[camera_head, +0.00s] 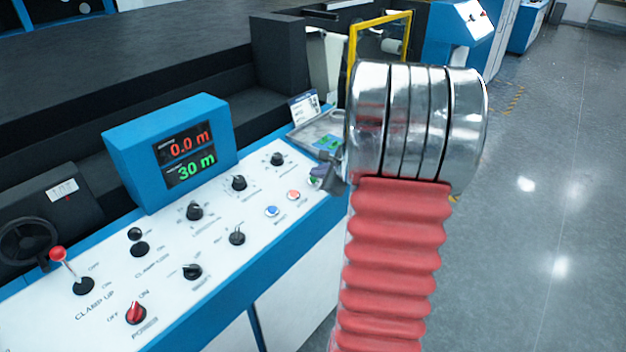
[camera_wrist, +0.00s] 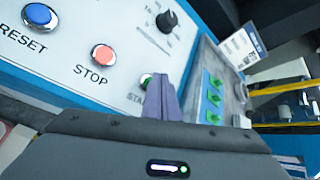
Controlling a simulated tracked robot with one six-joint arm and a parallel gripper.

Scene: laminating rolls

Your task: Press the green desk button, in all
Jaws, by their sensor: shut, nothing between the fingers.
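The green desk button (camera_wrist: 146,79) sits at the right end of a row on the white sloping desk, with a partly covered label starting "STA". My gripper (camera_wrist: 163,84) is shut and empty, its fingertips in front of the button and covering much of it. In the head view the green button (camera_head: 314,182) shows only as a small piece beside my gripper (camera_head: 328,178). I cannot tell whether the fingertips touch it.
A red STOP button (camera_wrist: 103,54) and a blue RESET button (camera_wrist: 40,15) lie left of it. A black knob (camera_wrist: 166,20) is above. A grey panel with green controls (camera_wrist: 213,99) is close on the right. A blue display box (camera_head: 170,150) stands on the desk.

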